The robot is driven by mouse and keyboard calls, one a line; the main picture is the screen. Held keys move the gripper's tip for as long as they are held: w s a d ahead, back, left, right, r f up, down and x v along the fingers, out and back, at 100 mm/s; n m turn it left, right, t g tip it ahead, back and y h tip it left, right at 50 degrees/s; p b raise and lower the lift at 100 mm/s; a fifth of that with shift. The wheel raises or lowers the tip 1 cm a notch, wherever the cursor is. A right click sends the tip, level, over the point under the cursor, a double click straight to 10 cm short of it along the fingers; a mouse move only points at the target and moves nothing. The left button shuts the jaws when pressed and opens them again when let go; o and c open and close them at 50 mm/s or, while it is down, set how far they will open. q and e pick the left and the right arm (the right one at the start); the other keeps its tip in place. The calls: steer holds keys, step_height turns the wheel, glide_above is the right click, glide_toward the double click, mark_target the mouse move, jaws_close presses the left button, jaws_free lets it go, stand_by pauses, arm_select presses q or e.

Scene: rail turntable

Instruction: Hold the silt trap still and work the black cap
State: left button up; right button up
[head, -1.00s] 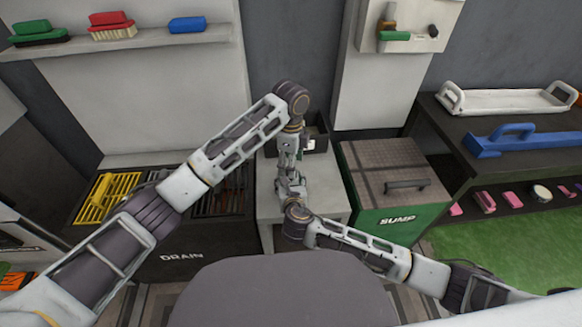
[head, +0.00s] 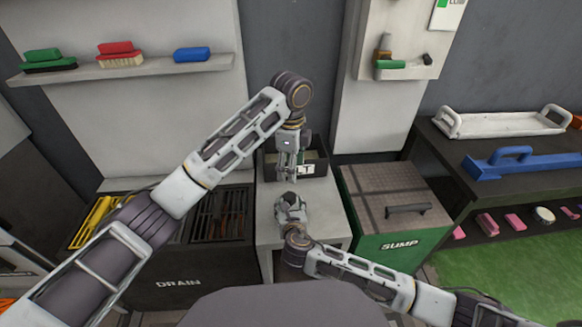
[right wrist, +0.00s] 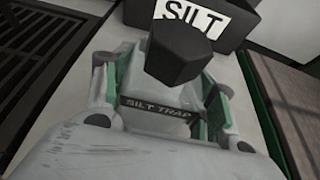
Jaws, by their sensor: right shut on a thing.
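The silt trap (right wrist: 158,109), a pale body with a dark band lettered SILT TRAP, is between the fingers of my right gripper (right wrist: 160,100) in the right wrist view. The black cap (right wrist: 178,57), dark and many-sided, shows at the trap's far end; whether it is seated or loose I cannot tell. In the head view my right gripper (head: 289,201) is shut on the trap over the pale stand, hiding most of it. My left gripper (head: 287,172) points down beyond the right one, apart from it; its fingers are too small to read. It is not in the right wrist view.
A dark bin labelled SILT (head: 316,166) stands at the back of the pale stand (head: 325,215). The DRAIN unit with its grate (head: 222,212) is left. The green SUMP box (head: 400,243) with a handled lid is right. Bare stand top shows beside the right gripper.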

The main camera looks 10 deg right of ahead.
steer(key=o, duration=1.5)
steer(key=shift+s, duration=0.1)
steer(key=shift+v, duration=5.9)
steer(key=shift+r, duration=0.1)
